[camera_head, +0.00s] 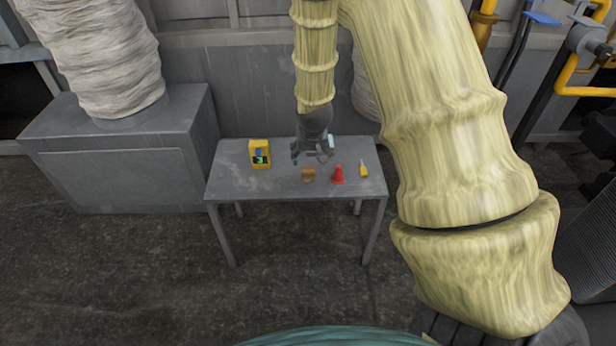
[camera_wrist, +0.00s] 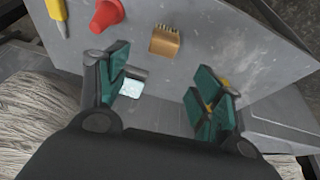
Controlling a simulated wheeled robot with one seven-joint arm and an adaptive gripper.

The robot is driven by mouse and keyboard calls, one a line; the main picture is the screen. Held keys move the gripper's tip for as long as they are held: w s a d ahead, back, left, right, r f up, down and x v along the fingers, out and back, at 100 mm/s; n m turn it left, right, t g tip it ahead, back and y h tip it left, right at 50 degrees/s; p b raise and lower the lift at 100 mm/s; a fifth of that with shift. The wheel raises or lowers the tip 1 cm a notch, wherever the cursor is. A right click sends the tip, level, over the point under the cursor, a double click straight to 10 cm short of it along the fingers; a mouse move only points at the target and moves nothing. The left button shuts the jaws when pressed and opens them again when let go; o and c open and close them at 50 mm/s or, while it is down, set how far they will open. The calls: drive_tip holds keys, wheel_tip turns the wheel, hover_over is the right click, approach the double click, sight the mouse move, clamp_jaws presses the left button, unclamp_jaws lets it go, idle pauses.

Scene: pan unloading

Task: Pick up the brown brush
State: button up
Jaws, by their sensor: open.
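The brown brush (camera_head: 308,175) lies near the front middle of the grey table (camera_head: 235,188), left of a red cone. In the wrist view the brush (camera_wrist: 165,42) is a small tan block with a row of bristles along one edge. My gripper (camera_head: 311,156) is above the table, just behind the brush in the head view. In the wrist view my gripper (camera_wrist: 168,95) has its two green-padded fingers wide apart. The brush lies beyond the fingertips, not between them. Nothing is held.
A red cone (camera_head: 338,175) stands close right of the brush, and a yellow tool (camera_head: 363,169) lies further right. A yellow device (camera_head: 260,154) stands at the left. A pale, light-blue item (camera_wrist: 132,87) shows beside the left finger. The table's front left is clear.

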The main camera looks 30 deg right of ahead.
sight(308, 169)
drive_tip(key=x, duration=0.4)
drive_tip(key=shift+f+b, duration=0.35)
drive_tip(key=shift+a+b+x, duration=0.2)
drive_tip(key=shift+b+x, duration=0.45)
drive_tip(key=shift+x, duration=1.9)
drive_tip(key=shift+s, duration=0.2)
drive_tip(key=c, duration=1.1)
